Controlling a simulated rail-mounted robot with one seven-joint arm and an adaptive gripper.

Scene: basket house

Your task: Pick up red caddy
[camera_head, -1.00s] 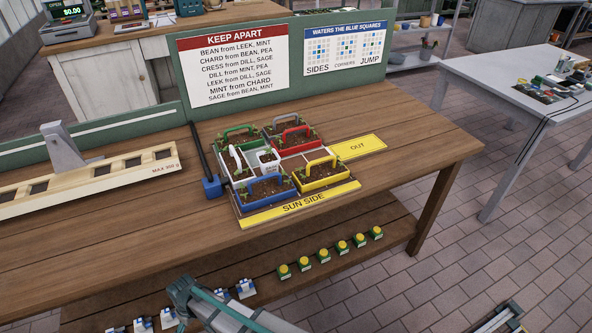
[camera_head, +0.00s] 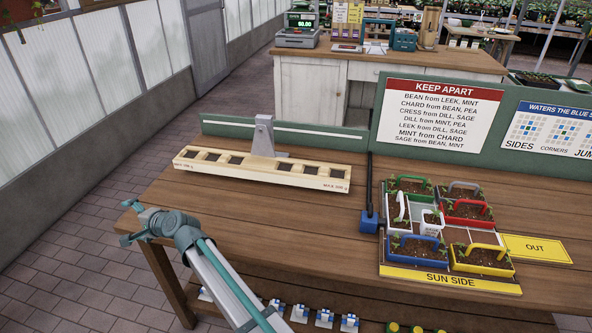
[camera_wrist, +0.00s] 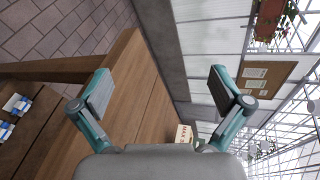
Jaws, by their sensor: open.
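The red caddy (camera_head: 467,219) stands upright in the tray at the right of the head view, its red handle over soil and seedlings. It sits between the grey caddy behind and the yellow caddy (camera_head: 482,265) in front. My gripper (camera_head: 126,222) is far to the left of it, past the bench's left end. In the wrist view my gripper (camera_wrist: 160,92) has its two fingers wide apart with nothing between them. The red caddy is not in the wrist view.
Green (camera_head: 408,188), white (camera_head: 399,208) and blue (camera_head: 416,248) caddies crowd the same tray. A blue block (camera_head: 369,222) with a dark upright post stands at the tray's left. A long wooden balance (camera_head: 262,168) lies further left. The front left of the bench top (camera_head: 260,225) is clear.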

